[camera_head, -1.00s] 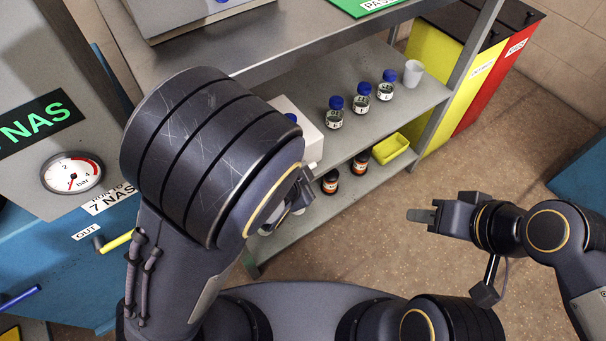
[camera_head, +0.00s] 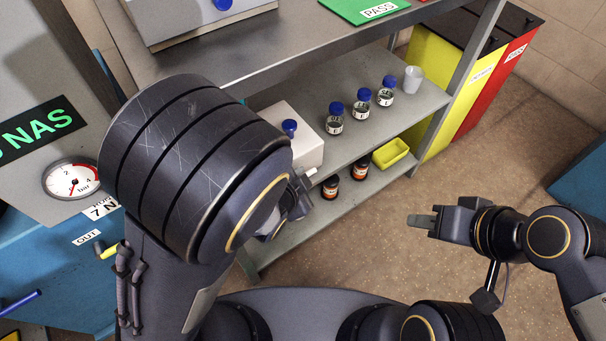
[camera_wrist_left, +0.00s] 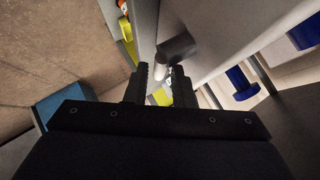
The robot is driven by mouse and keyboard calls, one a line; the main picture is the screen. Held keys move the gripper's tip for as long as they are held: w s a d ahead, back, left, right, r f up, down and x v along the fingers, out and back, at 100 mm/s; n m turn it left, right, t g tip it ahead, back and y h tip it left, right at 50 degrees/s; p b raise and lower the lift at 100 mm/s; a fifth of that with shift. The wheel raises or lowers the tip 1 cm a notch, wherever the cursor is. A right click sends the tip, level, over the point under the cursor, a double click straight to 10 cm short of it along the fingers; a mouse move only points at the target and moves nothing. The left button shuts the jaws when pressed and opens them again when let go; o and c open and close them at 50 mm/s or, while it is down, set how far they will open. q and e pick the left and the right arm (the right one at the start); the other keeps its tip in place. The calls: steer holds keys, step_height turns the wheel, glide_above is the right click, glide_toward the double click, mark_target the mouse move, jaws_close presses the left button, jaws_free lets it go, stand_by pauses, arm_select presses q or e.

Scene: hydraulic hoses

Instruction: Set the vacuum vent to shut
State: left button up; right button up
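A white box (camera_head: 300,140) with a blue knob (camera_head: 289,127) on top stands on the shelf, partly behind my left arm. A short pale stub (camera_head: 311,172) sticks out near its lower front corner. No label marks either part as the vacuum vent. My left gripper (camera_head: 298,198) is close in front of the box, mostly hidden by its own arm. In the left wrist view its two fingers (camera_wrist_left: 160,88) are apart, with the pale stub (camera_wrist_left: 162,70) showing between and beyond them; contact cannot be told. My right gripper (camera_head: 422,221) hangs over open floor, its fingers seen edge-on.
Several blue-capped bottles (camera_head: 361,103) and a white cup (camera_head: 413,78) stand right of the box. Brown bottles (camera_head: 360,167) and a yellow tray (camera_head: 390,153) are on the level below. A pressure gauge (camera_head: 71,178) is at left.

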arm_select(q)
steer(key=p+v, duration=0.2)
steer(key=v, duration=0.4)
steer(key=shift+s+r, duration=0.15)
steer(key=shift+a, duration=0.1)
